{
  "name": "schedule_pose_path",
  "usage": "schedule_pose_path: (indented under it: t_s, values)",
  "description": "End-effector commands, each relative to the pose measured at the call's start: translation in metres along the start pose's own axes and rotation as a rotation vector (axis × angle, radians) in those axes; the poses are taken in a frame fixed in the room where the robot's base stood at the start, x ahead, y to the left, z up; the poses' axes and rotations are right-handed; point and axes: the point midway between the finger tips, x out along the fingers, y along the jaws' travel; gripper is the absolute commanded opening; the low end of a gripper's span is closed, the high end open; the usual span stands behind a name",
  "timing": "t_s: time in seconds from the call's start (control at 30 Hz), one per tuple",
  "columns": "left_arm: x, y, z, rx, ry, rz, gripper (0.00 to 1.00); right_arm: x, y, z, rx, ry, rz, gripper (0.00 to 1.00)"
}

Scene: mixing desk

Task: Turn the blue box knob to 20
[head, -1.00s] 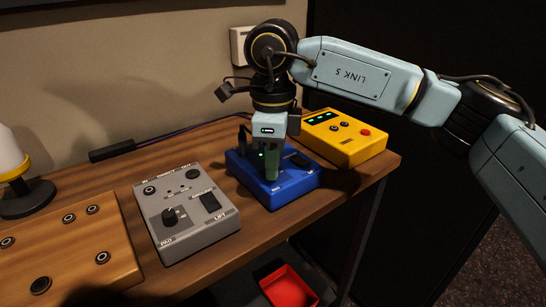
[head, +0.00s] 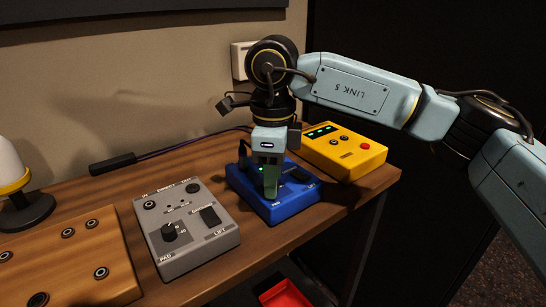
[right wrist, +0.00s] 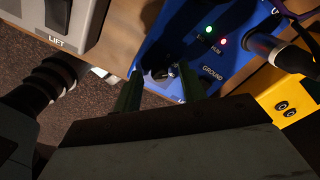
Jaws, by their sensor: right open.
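The blue box (head: 290,207) sits on the wooden desk between a grey box and a yellow box. My right gripper (head: 270,193) points down over its front part and hides its knob in the head view. In the right wrist view, the dark knob (right wrist: 158,68) shows between the two green fingers of the right gripper (right wrist: 158,88), which are apart. The knob's pointer and scale are too dark to read. Green and red lights and the word GROUND show on the blue box (right wrist: 190,55). My left gripper is out of view.
The grey box (head: 188,257) with its own knob stands left of the blue box; the yellow box (head: 350,158) stands right behind it. A cable plug (right wrist: 270,45) is in the blue box. A red tray (head: 284,295) lies below the desk's front edge.

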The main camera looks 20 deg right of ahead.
Motion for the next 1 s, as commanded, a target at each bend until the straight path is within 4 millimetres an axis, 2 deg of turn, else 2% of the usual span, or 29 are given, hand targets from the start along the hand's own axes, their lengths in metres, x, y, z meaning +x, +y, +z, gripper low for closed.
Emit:
schedule_pose_path:
  t_s: [0.07, 0.17, 0.4, 0.6, 0.8, 1.0]
  values:
    - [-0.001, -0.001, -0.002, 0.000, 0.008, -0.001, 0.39, -0.008, 0.000, 0.000, 0.000, -0.001, -0.002, 0.41]
    - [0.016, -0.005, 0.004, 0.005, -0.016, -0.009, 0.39, -0.023, 0.000, 0.001, 0.000, -0.002, -0.002, 0.41]
    - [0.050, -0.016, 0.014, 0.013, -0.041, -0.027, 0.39, -0.074, 0.000, 0.001, 0.000, -0.003, -0.002, 0.41]
    - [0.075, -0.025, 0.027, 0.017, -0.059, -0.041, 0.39, -0.111, 0.000, 0.001, -0.001, -0.003, -0.002, 0.41]
    - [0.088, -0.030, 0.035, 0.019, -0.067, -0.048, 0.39, -0.129, 0.000, 0.000, 0.000, -0.002, -0.002, 0.41]
    - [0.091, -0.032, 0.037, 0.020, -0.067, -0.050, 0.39, -0.133, 0.000, 0.000, 0.000, -0.002, -0.001, 0.41]
